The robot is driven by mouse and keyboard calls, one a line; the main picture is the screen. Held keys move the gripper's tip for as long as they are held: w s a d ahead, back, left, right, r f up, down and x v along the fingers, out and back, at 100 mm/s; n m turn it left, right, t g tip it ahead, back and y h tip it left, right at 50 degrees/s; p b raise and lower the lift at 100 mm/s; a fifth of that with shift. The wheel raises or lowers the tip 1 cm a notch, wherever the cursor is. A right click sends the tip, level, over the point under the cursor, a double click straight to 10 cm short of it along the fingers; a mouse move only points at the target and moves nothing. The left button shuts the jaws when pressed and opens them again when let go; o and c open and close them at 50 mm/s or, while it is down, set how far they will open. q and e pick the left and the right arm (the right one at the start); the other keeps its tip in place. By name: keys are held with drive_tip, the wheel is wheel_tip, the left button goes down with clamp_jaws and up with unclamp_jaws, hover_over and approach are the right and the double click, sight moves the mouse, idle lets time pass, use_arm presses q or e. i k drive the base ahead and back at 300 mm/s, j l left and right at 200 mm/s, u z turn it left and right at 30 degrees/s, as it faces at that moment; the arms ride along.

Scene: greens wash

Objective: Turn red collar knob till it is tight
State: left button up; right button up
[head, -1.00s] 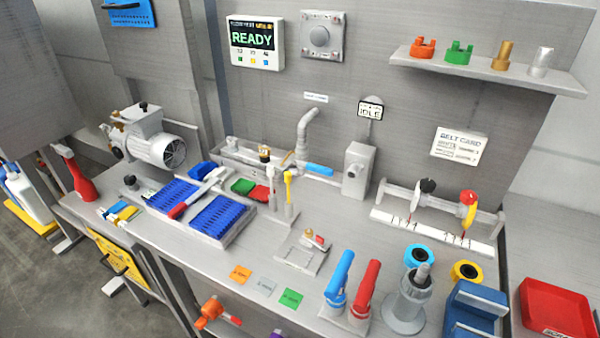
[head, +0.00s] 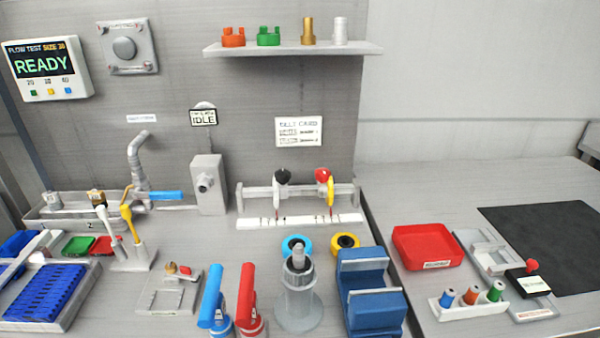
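A red knob (head: 322,174) sits on the right collar of a rail (head: 302,190) at the back of the bench. A yellow part shows at this collar, with a thin red pointer below it. A second collar with a black knob (head: 282,175) is on the same rail to its left. A white scale strip (head: 300,221) with dark marks lies in front of the rail. I cannot tell how tight the red knob is. Neither of my grippers is in view.
A blue ring (head: 296,245), a yellow ring (head: 345,245), a grey upright device (head: 300,290) and a blue cradle (head: 370,290) stand in front of the rail. Blue and red handled tools (head: 247,300) stand to the left. A red tray (head: 428,247) sits at the right.

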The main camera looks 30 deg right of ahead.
sight(321, 174)
drive_tip(key=z, duration=1.05)
